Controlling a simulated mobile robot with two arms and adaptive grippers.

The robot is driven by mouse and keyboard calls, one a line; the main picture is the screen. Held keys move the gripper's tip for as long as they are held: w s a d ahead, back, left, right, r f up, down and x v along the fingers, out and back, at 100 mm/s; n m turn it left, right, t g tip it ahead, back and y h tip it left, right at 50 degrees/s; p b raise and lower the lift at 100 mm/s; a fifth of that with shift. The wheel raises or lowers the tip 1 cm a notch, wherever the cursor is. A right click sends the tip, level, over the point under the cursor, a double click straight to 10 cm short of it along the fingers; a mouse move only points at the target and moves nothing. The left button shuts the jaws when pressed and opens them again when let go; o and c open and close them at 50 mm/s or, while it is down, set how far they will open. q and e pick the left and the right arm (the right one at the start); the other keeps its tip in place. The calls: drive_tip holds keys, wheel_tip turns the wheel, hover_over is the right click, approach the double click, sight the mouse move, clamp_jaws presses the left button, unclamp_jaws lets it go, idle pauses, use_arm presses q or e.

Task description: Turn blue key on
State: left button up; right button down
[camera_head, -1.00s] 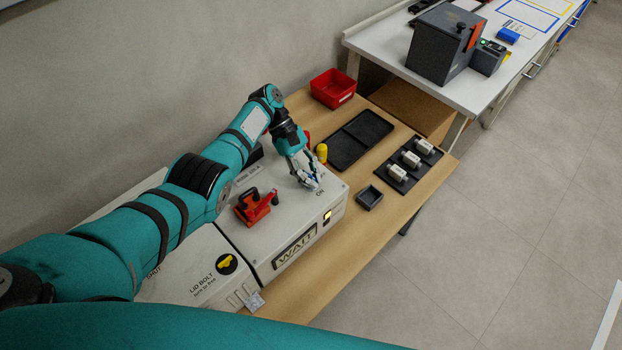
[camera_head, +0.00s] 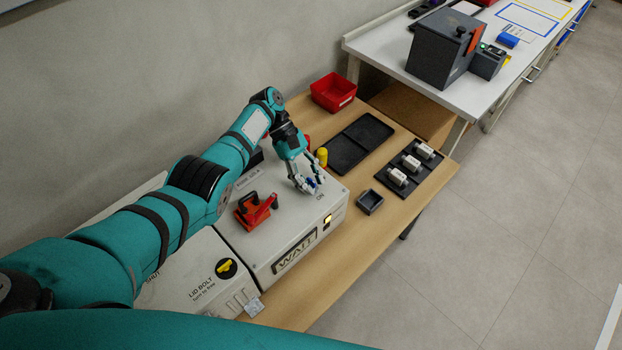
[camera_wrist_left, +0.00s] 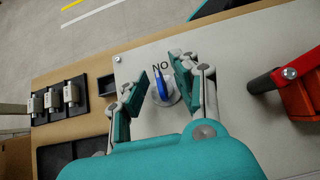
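The blue key (camera_wrist_left: 161,84) stands on a round metal base on the top of the white box (camera_head: 262,235), beside the printed word ON. In the left wrist view it sits between the two fingers of my left gripper (camera_wrist_left: 160,88), with a visible gap on both sides. The fingers are open. In the head view my left gripper (camera_head: 311,185) points down at the box top near the ON label, and a bit of the blue key (camera_head: 310,183) shows between its fingers. My right gripper is not in view.
A red handle device (camera_head: 256,210) sits on the box, left of the gripper. Beyond are a yellow cylinder (camera_head: 322,157), a black tray (camera_head: 345,157), a small grey bin (camera_head: 369,202) and a rack with white cylinders (camera_head: 400,185).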

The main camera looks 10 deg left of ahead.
use_arm(q)
drive_tip(key=v, duration=0.7)
drive_tip(key=shift+a+r, duration=0.15)
idle(0.3)
